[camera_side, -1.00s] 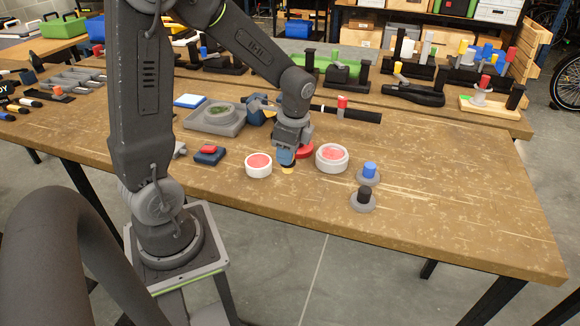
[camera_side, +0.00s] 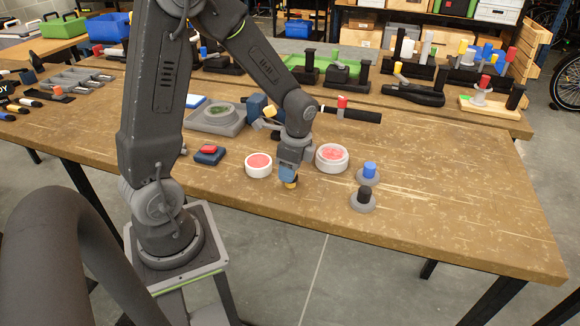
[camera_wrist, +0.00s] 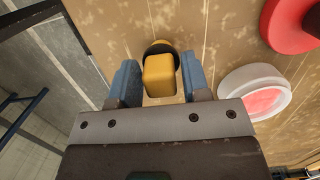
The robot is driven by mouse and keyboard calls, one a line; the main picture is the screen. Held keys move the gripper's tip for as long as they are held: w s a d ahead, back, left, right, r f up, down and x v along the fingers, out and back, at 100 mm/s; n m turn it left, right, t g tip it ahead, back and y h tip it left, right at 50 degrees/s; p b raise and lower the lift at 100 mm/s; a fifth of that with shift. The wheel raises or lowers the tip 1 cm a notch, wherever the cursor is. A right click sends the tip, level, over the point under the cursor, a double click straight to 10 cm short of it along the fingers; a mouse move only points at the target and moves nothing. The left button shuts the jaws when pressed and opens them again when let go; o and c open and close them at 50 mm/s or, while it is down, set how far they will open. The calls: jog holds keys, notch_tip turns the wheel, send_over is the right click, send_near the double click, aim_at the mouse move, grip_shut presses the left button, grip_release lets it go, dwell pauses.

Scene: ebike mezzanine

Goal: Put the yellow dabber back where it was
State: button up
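The yellow dabber (camera_wrist: 160,75), with a black end, is between the blue fingers of my gripper (camera_wrist: 161,82) in the wrist view.
White dishes with red inside stand left (camera_side: 258,165) and right (camera_side: 332,158) of my gripper. A red round thing (camera_wrist: 292,25) shows in the wrist view. A blue dabber (camera_side: 370,170) and a black dabber (camera_side: 364,195) stand on grey discs. The front right table is clear.

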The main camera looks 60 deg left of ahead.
aim_at(297, 178)
jog(key=shift+o, duration=1)
notch_tip(297, 178, up, 12)
jog(key=w+d, duration=0.1)
jog(key=s+d+r+n+t+h, duration=0.1)
jog(key=s+d+r+n+t, duration=0.5)
jog(key=s+d+n, duration=0.3)
jog(key=s+d, duration=0.2)
jog(key=shift+d+r+t, duration=0.3)
jog(key=shift+d+t, duration=0.1)
